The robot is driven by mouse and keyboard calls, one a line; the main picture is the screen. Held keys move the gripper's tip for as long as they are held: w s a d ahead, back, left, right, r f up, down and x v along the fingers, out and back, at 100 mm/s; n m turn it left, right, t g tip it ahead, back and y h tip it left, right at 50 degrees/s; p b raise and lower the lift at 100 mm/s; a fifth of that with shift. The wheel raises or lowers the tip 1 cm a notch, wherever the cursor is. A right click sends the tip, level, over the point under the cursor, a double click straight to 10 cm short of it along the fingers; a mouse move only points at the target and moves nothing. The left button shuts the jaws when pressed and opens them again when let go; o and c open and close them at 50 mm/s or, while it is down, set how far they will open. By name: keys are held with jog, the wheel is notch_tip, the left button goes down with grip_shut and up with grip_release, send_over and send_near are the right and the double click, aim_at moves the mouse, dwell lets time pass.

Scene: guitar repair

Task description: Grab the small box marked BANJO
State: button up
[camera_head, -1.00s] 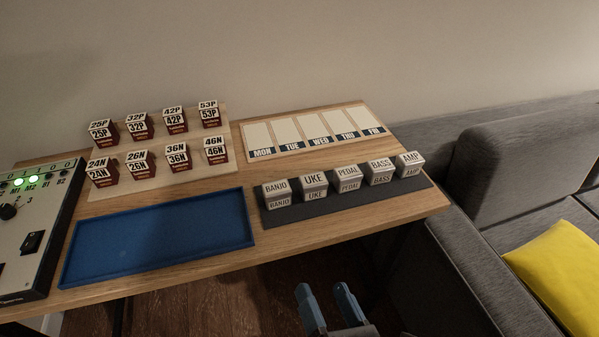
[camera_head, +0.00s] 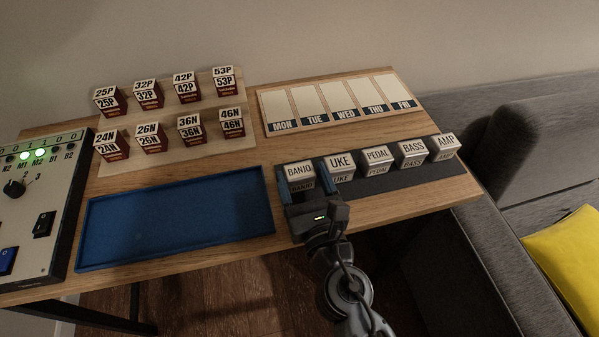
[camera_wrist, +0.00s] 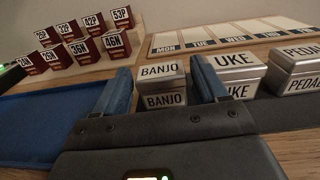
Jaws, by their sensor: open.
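The small silver box marked BANJO (camera_head: 299,171) stands at the left end of a dark mat (camera_head: 405,178) on the table. It also shows in the wrist view (camera_wrist: 162,86), its label facing me. My gripper (camera_head: 304,181) is open, with one blue finger on each side of the BANJO box. In the wrist view my gripper (camera_wrist: 166,92) has the box between its fingers, with a visible gap at the left finger. The right finger stands between BANJO and the UKE box (camera_wrist: 238,72), close to both; I cannot tell whether it touches either.
The UKE (camera_head: 340,165), PEDAL (camera_head: 377,160), BASS (camera_head: 411,153) and AMP (camera_head: 445,146) boxes stand in a row to the right. A blue tray (camera_head: 180,222) lies left of my gripper. A day-marked board (camera_head: 335,103) lies behind the boxes. A control panel (camera_head: 35,205) stands far left.

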jog(key=shift+x, duration=2.8)
jog(key=c, duration=0.8)
